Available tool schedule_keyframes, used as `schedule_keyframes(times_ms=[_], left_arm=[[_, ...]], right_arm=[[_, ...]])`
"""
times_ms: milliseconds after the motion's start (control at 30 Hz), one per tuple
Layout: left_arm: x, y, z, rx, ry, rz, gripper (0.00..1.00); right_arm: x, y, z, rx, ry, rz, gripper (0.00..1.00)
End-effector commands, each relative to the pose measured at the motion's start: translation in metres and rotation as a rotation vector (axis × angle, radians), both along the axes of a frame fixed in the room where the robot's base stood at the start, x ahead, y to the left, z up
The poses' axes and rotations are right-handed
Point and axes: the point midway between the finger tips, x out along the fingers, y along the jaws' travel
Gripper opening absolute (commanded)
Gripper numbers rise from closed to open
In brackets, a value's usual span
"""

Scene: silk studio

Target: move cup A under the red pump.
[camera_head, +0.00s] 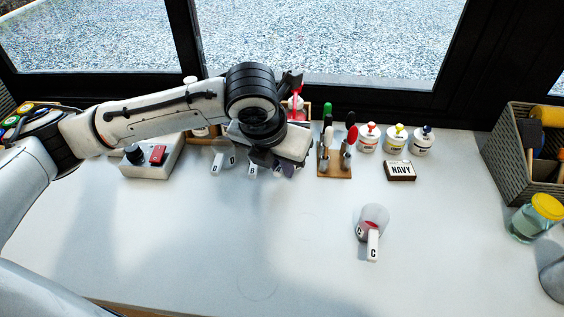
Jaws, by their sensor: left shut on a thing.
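My left gripper (284,166) reaches in from the left, pointing down over the back middle of the table. It is shut on a small clear cup, mostly hidden under the hand; its letter cannot be read, but it seems to be cup A. A red-topped part (296,102) shows behind my wrist, in a wooden frame; it may be the red pump, and my arm covers most of it. A white bottle with a red top (368,138) stands farther right. My right gripper is not in view.
Cups with letter handles stand left of the gripper, one marked B (252,170). Cup C (373,238), with red inside, stands alone at front right. A brush stand (335,171), NAVY box (400,171) and white control box (150,163) are nearby. The front middle is clear.

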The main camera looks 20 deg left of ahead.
Motion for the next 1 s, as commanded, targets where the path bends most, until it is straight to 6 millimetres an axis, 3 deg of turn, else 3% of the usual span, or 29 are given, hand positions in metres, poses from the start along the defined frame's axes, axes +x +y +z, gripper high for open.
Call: schedule_keyframes(times_ms=[133,167,267,300,667,1000], left_arm=[[0.0,0.0,-0.003,0.0,0.0,0.001,0.0],[0.0,0.0,-0.003,0.0,-0.001,0.001,0.15],[0.0,0.0,-0.003,0.0,0.0,0.001,0.32],[0.0,0.0,-0.003,0.0,0.0,0.001,0.34],[-0.002,0.0,0.005,-0.001,-0.001,0.0,0.34],[-0.026,0.001,0.064,-0.001,-0.005,-0.001,0.34]], right_arm=[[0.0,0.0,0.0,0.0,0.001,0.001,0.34],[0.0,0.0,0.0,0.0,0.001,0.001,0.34],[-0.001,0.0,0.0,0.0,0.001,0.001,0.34],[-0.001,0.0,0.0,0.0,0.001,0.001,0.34],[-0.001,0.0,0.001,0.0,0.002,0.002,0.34],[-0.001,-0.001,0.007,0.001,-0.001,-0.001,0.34]])
